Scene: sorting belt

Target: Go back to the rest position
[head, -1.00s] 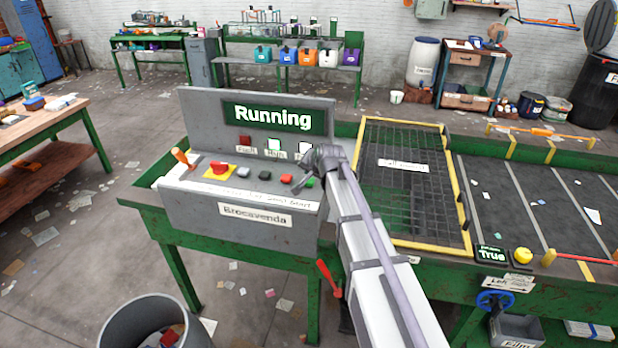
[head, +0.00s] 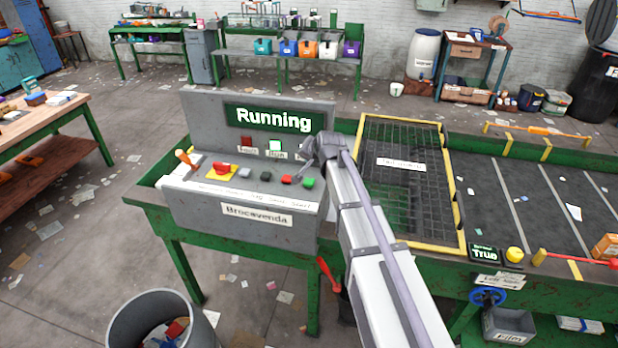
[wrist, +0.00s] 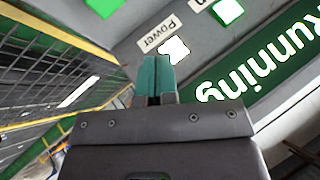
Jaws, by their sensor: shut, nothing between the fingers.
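My gripper (head: 308,165) is in front of the upright display panel of the grey control console, above the right end of its button row. Its fingers are shut and empty; in the wrist view the teal fingertips (wrist: 153,75) lie together, pointing at the panel near the "Power" label (wrist: 158,33). The green display (head: 268,118) reads "Running". The green button (head: 309,183) and red button (head: 286,180) are in view below the gripper, apart from it. My arm hides part of the panel's right side.
A yellow-framed mesh guard (head: 402,185) stands right of the console. The dark belt (head: 510,205) beyond it carries scraps and an orange box (head: 606,247) at the right edge. A red emergency button (head: 222,168) and an orange-handled lever (head: 186,158) are on the console's left.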

